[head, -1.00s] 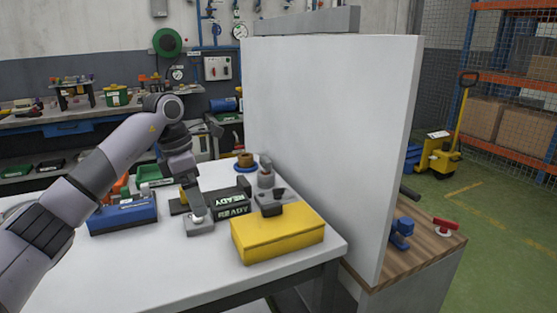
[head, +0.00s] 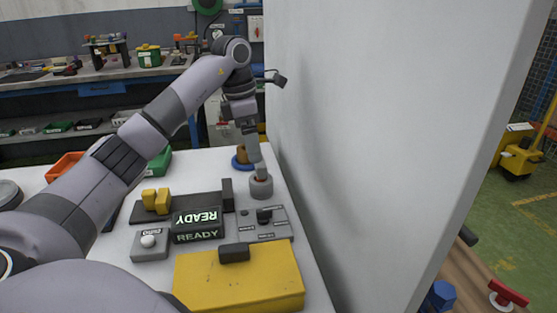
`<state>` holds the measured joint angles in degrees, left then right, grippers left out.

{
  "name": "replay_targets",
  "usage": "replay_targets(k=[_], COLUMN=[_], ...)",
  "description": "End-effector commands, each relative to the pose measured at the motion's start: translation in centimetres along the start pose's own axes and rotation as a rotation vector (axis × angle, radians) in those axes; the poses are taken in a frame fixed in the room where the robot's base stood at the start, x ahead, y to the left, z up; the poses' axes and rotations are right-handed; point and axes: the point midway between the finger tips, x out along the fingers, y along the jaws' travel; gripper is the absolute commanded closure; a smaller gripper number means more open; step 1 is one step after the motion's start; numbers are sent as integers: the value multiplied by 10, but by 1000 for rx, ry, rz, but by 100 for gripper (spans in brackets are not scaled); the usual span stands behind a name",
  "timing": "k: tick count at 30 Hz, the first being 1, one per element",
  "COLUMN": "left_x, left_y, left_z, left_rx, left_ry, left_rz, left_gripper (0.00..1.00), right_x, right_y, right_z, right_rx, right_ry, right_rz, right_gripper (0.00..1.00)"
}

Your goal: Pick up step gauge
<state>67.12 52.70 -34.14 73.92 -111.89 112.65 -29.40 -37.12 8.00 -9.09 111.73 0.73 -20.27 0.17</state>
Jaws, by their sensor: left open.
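My left gripper (head: 257,168) is open and points down just above a round grey holder (head: 261,188) near the wall. A small orange-brown piece shows at the holder's top, under the fingertips; it may be the step gauge, but it is too small and covered to be sure. I cannot tell whether the fingers touch it. My right gripper is not in view.
A tall white partition (head: 370,130) stands close right of the gripper. In front are a READY display (head: 197,218), a grey panel with a black knob (head: 264,224), a button box (head: 149,244), yellow blocks (head: 156,200) and a yellow case (head: 238,281).

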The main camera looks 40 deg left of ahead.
Motion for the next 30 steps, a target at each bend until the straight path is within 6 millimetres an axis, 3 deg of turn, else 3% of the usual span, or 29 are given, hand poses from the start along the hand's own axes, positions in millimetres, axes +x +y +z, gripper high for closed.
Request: replay_targets(k=[11, 21, 30], left_x=[24, 68, 72], left_y=[-1, -2, -1], left_z=[1, 4, 4], left_rx=[0, 0, 0], left_ry=[2, 1, 0], left_rz=[-2, -1, 0], left_gripper=[6, 6, 6], right_x=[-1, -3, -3], right_y=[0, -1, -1], right_z=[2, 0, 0], right_rx=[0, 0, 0], right_ry=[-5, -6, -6], right_rz=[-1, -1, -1], right_gripper=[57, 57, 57])
